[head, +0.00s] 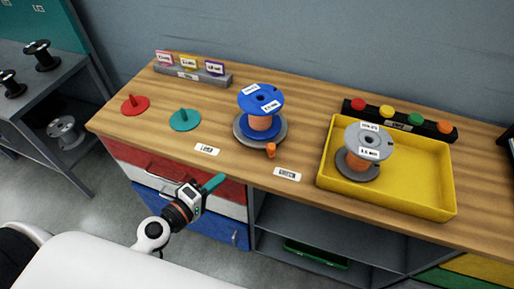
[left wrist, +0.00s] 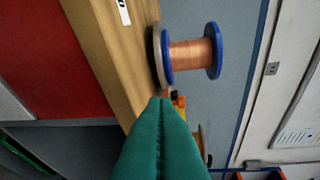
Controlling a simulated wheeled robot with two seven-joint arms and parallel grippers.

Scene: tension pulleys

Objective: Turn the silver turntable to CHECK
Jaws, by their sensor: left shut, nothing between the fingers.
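The silver turntable (head: 237,132) lies flat on the wooden bench and carries a blue spool (head: 262,98) wound with copper wire. An orange knob (head: 270,149) stands at its front right edge. Two white labels (head: 207,149) (head: 287,174) lie on the bench in front; their print is too small to read surely. My left gripper (head: 221,178), with teal fingers, is shut and empty, in front of the bench edge. In the left wrist view its fingertips (left wrist: 168,99) overlap the orange knob (left wrist: 181,101) in the picture; contact cannot be told. My right gripper is not in view.
A yellow tray (head: 437,190) with a grey copper spool (head: 368,138) stands to the right, before a rack of coloured knobs (head: 400,120). Red (head: 135,106) and teal (head: 185,122) discs lie to the left. A sign block (head: 193,76) stands behind.

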